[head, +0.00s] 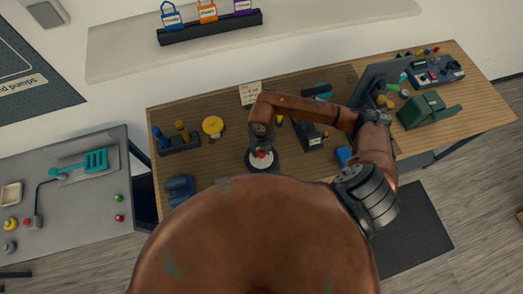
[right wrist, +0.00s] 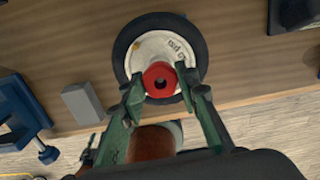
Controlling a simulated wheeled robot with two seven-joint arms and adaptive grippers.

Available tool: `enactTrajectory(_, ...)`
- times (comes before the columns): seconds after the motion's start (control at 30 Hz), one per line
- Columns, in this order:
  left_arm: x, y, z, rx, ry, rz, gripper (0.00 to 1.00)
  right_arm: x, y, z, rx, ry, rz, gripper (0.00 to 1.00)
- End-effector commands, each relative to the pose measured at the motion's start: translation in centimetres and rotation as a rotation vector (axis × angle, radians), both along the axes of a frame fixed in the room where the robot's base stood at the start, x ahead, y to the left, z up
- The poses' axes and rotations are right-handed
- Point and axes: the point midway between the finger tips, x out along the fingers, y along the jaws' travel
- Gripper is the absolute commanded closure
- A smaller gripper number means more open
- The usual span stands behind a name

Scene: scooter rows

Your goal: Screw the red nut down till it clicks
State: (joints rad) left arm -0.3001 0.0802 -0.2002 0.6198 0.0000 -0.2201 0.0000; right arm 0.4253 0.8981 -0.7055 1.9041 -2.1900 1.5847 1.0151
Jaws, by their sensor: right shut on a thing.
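The red nut (right wrist: 160,79) is a thick ring with a dark central hole. It sits at the middle of a round white hub with a black rim (right wrist: 187,27), on the wooden bench. In the head view the red nut (head: 261,154) shows below my right gripper (head: 262,146), over the black-rimmed disc (head: 251,165). In the right wrist view my right gripper (right wrist: 163,93) has one green finger on each side of the nut and is shut on it. How far down the nut sits cannot be told. My left gripper is not in view.
A blue vise (head: 180,190) and a grey block (right wrist: 83,103) lie near the disc. A yellow round item (head: 212,126) and a dark tool holder (head: 180,145) stand to the left. A green box (head: 422,110) is at the right. The bench's front edge is close.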

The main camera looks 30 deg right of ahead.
Motion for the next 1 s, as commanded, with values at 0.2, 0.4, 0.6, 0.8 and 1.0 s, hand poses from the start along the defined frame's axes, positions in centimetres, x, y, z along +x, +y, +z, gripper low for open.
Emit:
enactTrajectory(0.2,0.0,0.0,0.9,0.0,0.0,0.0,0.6,0.0,0.0,0.2,0.0,0.001,-0.204,0.94)
enactTrajectory(0.4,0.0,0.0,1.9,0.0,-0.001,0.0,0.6,0.0,0.0,0.2,0.001,0.001,-0.451,0.94)
enactTrajectory(0.6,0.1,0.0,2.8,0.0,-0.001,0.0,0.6,0.0,0.0,0.2,0.002,0.001,-0.661,0.94)
enactTrajectory(0.8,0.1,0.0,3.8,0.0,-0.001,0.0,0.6,0.0,0.1,0.2,0.002,0.001,-0.848,0.94)
enactTrajectory(1.0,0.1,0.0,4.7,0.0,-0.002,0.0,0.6,0.0,0.1,0.2,0.003,0.0,-1.019,0.94)
